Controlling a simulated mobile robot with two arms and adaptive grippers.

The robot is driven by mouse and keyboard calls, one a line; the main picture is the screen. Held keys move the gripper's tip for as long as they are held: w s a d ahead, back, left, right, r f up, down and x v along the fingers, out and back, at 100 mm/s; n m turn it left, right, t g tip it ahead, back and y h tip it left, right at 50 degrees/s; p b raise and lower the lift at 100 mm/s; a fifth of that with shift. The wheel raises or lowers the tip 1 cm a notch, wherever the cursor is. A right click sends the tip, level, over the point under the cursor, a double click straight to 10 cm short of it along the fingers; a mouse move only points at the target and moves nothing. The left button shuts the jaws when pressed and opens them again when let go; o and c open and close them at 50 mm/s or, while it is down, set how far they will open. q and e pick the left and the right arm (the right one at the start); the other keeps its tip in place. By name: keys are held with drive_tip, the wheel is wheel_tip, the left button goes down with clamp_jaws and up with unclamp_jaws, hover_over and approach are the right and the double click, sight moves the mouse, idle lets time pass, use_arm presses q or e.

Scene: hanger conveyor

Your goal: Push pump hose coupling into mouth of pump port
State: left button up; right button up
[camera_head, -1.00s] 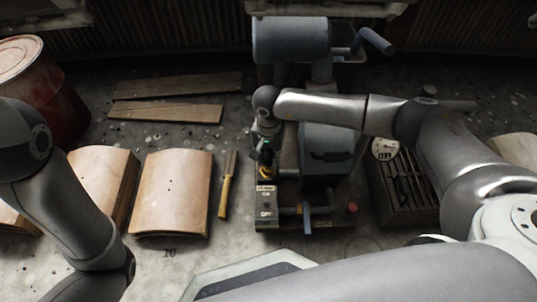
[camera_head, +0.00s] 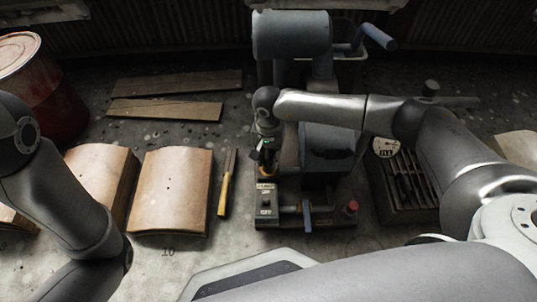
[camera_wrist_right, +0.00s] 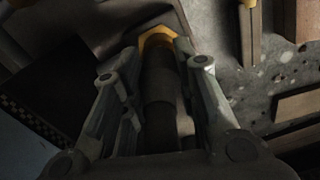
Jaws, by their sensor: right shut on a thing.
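My right gripper (camera_head: 263,148) points down over the left side of the pump unit (camera_head: 330,152). In the right wrist view my right gripper (camera_wrist_right: 165,70) is shut on a dark, round hose coupling (camera_wrist_right: 159,88), with a finger on each side. A yellow hex-edged collar (camera_wrist_right: 157,38) sits at the far end of the coupling. Whether this collar belongs to the coupling or to the pump port cannot be told. The port mouth is hidden, so how deep the coupling sits does not show. My left arm is at the left, with its gripper out of view.
A blue valve handle (camera_head: 306,216) and a red knob (camera_head: 351,208) are at the pump's front. A yellow-handled tool (camera_head: 225,192) lies left of it, beside curved wooden panels (camera_head: 170,192). A tool crate (camera_head: 404,190) stands to the right. Planks (camera_head: 165,110) lie behind.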

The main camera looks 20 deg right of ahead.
drive_tip(key=shift+f, duration=0.3)
idle(0.6)
drive_tip(key=shift+f+b, duration=0.15)
drive_tip(key=shift+b, duration=0.25)
drive_tip(key=shift+f, duration=0.15)
drive_tip(key=o, duration=0.7)
drive_tip(key=o, duration=0.6)
wheel_tip(320, 180, up, 12)
drive_tip(key=shift+r, duration=0.1)
